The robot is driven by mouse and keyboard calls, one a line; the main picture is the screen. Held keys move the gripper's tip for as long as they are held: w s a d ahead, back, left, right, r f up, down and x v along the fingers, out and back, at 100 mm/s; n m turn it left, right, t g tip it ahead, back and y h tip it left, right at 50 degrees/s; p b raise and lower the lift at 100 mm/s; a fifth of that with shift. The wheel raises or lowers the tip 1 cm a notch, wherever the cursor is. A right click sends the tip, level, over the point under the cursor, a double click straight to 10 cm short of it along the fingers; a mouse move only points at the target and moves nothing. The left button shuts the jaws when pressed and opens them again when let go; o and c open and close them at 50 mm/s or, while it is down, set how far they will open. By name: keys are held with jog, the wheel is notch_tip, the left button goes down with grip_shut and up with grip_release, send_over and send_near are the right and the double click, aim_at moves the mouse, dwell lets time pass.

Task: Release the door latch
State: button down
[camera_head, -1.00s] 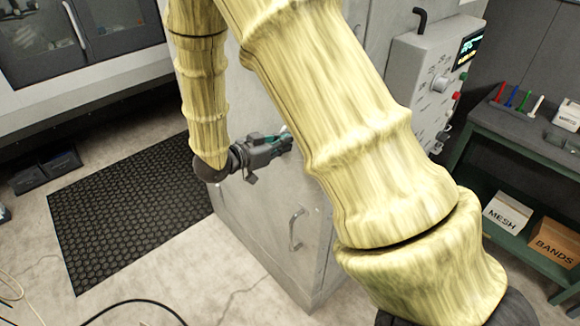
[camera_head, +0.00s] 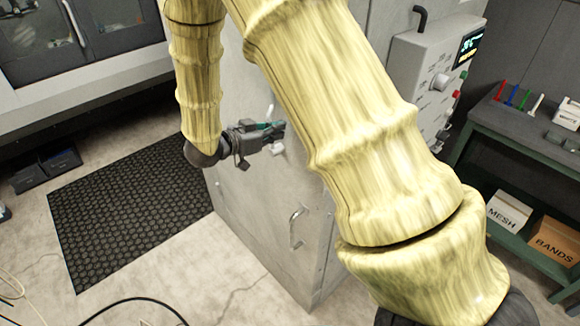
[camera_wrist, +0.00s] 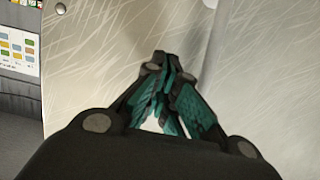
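A grey metal cabinet (camera_head: 245,205) stands behind my arm in the head view. A small pale upright piece (camera_head: 270,111) shows just above my gripper and a pale block (camera_head: 278,149) just below it; they may be parts of the latch, but I cannot tell. My gripper (camera_head: 281,128) is in front of the cabinet face, pointing right. In the wrist view the teal-padded fingers of my gripper (camera_wrist: 157,63) come together at the tips, with nothing clearly held between them. A pale panel (camera_wrist: 95,70) with scratch marks lies beyond. Contact with the latch cannot be made out.
A bar handle (camera_head: 296,228) is lower on the cabinet. A control box (camera_head: 425,85) with knobs and a display is on its right. A green-framed bench (camera_head: 510,130) with boxes stands at right. A black mat (camera_head: 130,215) and open floor lie left.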

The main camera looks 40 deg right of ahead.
jog(key=s+a, duration=0.2)
jog(key=a, duration=0.7)
jog(key=shift+s+a, duration=0.35)
dwell(0.3)
dwell(0.4)
jog(key=s+f+n+t+y+b, duration=0.2)
jog(key=f+n+y+b, duration=0.15)
jog(key=f, duration=0.75)
jog(key=s+a+f+n+t+y+b, duration=0.15)
jog(key=f+n, duration=0.25)
jog(key=f, duration=0.8)
jog(key=s+f+n+t+y+b, duration=0.2)
jog(key=f+n+y+b, duration=0.15)
jog(key=f, duration=0.75)
jog(key=s+a+f+n+g+y+b, duration=0.3)
jog(key=s+f, duration=0.7)
jog(key=s, duration=0.2)
jog(key=s+a+f+n+g+y+b, duration=0.2)
jog(key=s+a+f+g+y+b, duration=0.1)
jog(key=s+f, duration=0.7)
jog(key=s+a+y, duration=0.1)
jog(key=s, duration=0.2)
jog(key=shift+s+n+b, duration=0.3)
jog(key=shift+n, duration=0.1)
jog(key=shift+g, duration=0.25)
